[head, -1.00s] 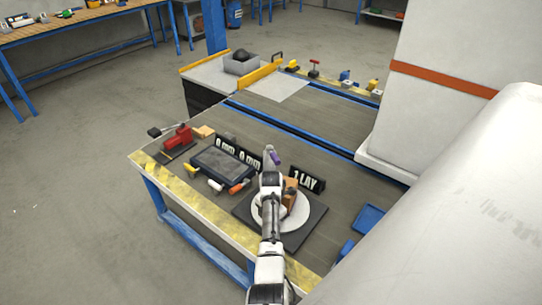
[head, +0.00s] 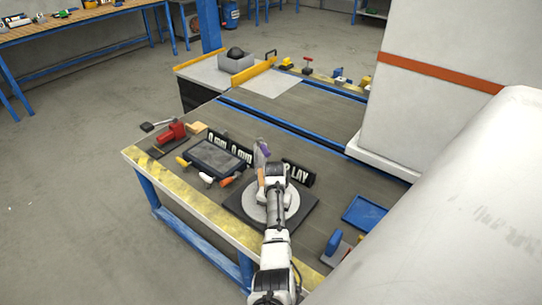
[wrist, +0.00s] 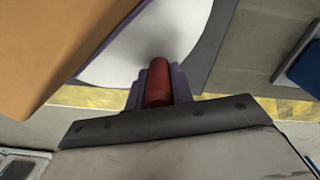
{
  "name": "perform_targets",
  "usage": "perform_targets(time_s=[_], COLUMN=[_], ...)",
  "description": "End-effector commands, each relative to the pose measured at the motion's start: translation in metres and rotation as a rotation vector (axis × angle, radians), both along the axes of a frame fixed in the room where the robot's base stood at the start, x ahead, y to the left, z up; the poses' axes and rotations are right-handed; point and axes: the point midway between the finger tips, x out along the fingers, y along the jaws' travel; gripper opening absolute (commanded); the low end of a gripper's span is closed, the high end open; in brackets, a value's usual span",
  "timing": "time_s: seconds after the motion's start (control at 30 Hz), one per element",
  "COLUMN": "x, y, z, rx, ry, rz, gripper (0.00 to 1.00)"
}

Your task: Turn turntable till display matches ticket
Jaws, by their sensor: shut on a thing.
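The turntable's pale round disc (head: 286,208) sits on a dark square base (head: 237,198) near the front of the bench. My gripper's purple fingers (wrist: 158,84) are shut on a red upright peg (wrist: 158,80) at the disc's edge. A tan block (wrist: 50,40) looms beside the peg in the wrist view; in the head view my arm hides most of it. Black signs with white lettering stand behind: one reads like "0 mm 0 mm" (head: 229,149), the other ends in "LAY" (head: 299,173), its first character partly covered by my arm.
A dark flat panel (head: 213,158) and small coloured tools lie left of the turntable. A red tool (head: 172,133) is farther left. A blue tray (head: 366,212) and a blue-handled item (head: 334,242) lie to the right. A large white body stands at the right.

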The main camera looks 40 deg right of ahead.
Motion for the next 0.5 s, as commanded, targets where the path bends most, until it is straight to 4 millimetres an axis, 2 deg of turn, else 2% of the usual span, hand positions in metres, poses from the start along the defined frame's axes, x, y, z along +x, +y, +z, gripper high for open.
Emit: perform_targets(time_s=[0.5], x=[-0.009], y=[-0.015], z=[0.001], rx=[0.0], ry=[0.001], rz=[0.162], gripper=[0.0])
